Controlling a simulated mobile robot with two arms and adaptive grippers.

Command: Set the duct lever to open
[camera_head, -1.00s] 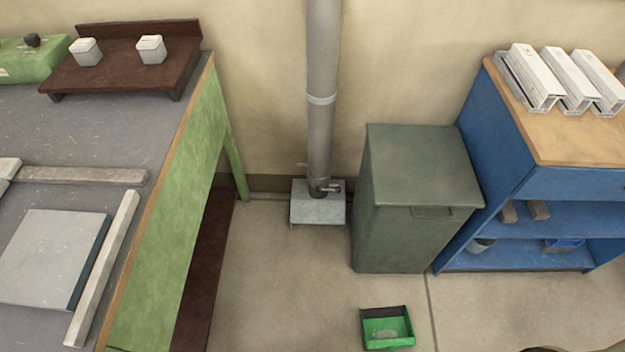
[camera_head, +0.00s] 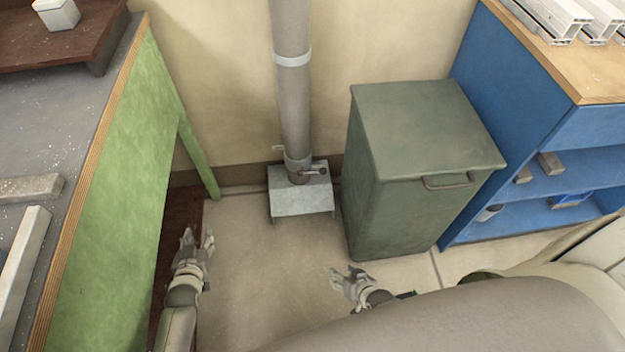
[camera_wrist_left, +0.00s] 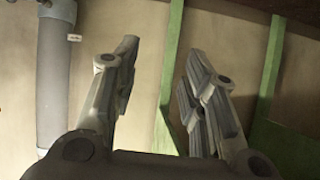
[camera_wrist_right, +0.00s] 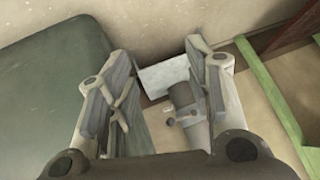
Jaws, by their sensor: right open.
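The grey vertical duct (camera_head: 291,95) runs down the wall to a metal box (camera_head: 302,200) on the floor. The small duct lever (camera_head: 314,171) sits low on the duct and points right, across the pipe. My left gripper (camera_head: 197,243) is open and empty, in front and left of the box; the left wrist view shows the duct (camera_wrist_left: 52,80) at its left side. My right gripper (camera_head: 348,274) is open and empty, in front and right of the box. In the right wrist view the duct foot (camera_wrist_right: 190,108) and lever (camera_wrist_right: 171,121) appear beyond the fingers, not touched.
A green-grey bin (camera_head: 420,180) stands close right of the duct. A green-sided bench (camera_head: 120,210) is at left, a blue shelf unit (camera_head: 520,185) at right. Floor in front of the box is clear between my grippers.

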